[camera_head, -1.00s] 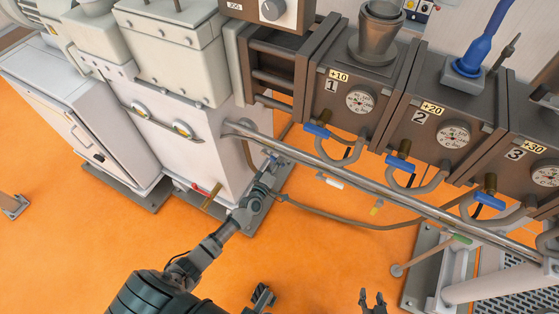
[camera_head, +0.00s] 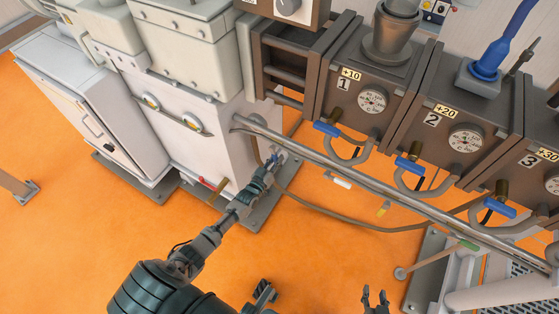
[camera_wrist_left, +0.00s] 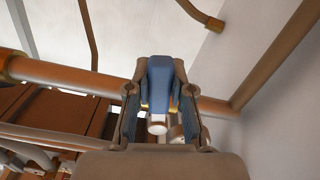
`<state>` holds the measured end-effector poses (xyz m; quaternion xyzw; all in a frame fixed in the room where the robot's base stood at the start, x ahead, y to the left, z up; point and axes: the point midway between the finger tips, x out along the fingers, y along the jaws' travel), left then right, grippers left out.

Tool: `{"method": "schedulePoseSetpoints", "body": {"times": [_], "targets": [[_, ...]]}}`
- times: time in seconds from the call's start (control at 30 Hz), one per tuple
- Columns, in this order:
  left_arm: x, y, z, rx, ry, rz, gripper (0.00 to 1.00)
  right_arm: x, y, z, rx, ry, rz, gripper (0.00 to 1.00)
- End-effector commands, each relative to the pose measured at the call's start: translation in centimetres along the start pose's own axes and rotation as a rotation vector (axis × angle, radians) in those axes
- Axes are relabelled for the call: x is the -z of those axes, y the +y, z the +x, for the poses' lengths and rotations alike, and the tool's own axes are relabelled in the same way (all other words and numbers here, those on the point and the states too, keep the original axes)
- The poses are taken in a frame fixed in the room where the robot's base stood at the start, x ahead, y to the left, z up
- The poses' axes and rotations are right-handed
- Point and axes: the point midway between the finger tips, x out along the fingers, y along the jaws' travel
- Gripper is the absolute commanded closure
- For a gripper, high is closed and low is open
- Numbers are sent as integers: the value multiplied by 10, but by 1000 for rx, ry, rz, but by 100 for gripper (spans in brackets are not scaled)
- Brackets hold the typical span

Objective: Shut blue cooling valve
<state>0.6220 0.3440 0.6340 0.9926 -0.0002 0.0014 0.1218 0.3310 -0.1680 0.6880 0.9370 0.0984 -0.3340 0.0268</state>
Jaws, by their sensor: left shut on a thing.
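The blue cooling valve handle (camera_wrist_left: 159,85) sits on a copper-coloured pipe in the left wrist view, between the two fingers of my left gripper (camera_wrist_left: 160,112). The fingers flank the handle and are shut on it. In the head view, my left gripper (camera_head: 271,166) reaches to the pipe beside the white machine's lower right corner. Only a small blue bit of the valve (camera_head: 276,157) shows there. My right gripper (camera_head: 375,295) is at the bottom edge of the head view, fingers apart and empty.
A red-handled valve (camera_head: 208,184) is on the white machine (camera_head: 205,130), left of my left gripper. A long metal pipe (camera_head: 330,166) runs in front of brown heater boxes (camera_head: 365,85) with several blue-handled valves (camera_head: 327,130). Orange floor is open below.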

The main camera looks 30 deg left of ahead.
Motion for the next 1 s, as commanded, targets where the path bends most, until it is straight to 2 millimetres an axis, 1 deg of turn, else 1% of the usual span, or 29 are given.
{"method": "schedulePoseSetpoints", "body": {"times": [0.03, 0.2, 0.4, 0.6, 1.0], "targets": [[-8, -4, -3, 3, -18, 33, 100, -1, 0, 0, -1, -5, 0, 60], [-8, -11, -4, 2, -19, 140, 100, -3, 2, -1, -5, -20, 0, 60], [-8, -17, -4, 3, -20, 219, 100, -4, 3, -2, -6, -28, 0, 60], [-8, -19, -4, 2, -22, 255, 100, -7, 3, -2, -6, -40, 0, 60], [-8, -20, -4, 2, -22, 265, 100, -7, 2, -2, -5, -39, -2, 60]]}}
